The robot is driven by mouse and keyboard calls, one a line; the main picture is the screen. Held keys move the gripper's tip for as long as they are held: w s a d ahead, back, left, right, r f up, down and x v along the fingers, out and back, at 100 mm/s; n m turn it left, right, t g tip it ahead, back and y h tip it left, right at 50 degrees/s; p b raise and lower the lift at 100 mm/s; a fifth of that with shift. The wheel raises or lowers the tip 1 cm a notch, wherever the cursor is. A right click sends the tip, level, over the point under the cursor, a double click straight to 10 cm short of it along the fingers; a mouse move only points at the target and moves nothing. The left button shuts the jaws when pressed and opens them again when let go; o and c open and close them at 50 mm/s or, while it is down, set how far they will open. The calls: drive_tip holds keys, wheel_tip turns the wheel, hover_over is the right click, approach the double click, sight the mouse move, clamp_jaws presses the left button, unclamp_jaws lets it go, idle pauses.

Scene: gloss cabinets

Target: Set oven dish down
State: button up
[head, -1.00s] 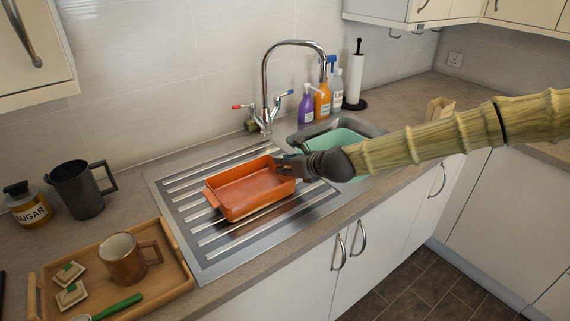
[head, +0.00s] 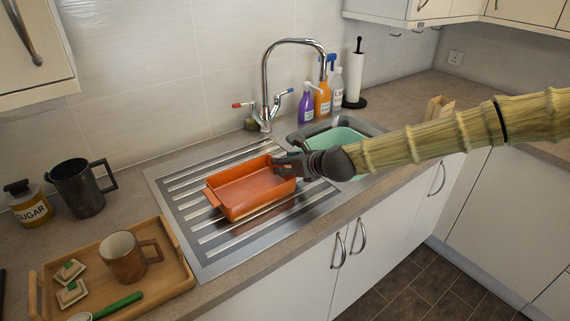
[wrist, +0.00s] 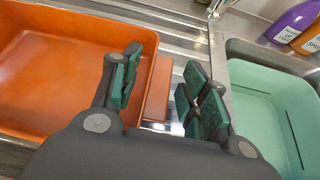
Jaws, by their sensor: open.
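The orange oven dish (head: 254,188) rests on the ribbed metal draining board (head: 215,262), left of the sink. It is empty and looks level. My gripper (head: 284,165) is at the dish's right end. In the wrist view my gripper (wrist: 160,88) has its two green-padded fingers spread apart. The dish's end handle (wrist: 158,90) lies between the fingers, with a gap showing on the right side. The left finger overlaps the rim of the oven dish (wrist: 60,75) in that view. Whether a finger touches the dish I cannot tell.
A green basin (head: 343,143) sits in the sink to the right. The tap (head: 266,95) rises behind, with several bottles (head: 322,98) beside it. A wooden tray (head: 172,283) with a mug (head: 124,256) stands left. A dark jug (head: 79,188) is behind the tray.

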drive_tip(key=b+v, duration=0.1)
drive_tip(key=v, duration=1.1)
drive_tip(key=shift+f, duration=0.1)
idle(1.1)
drive_tip(key=shift+c, duration=0.2)
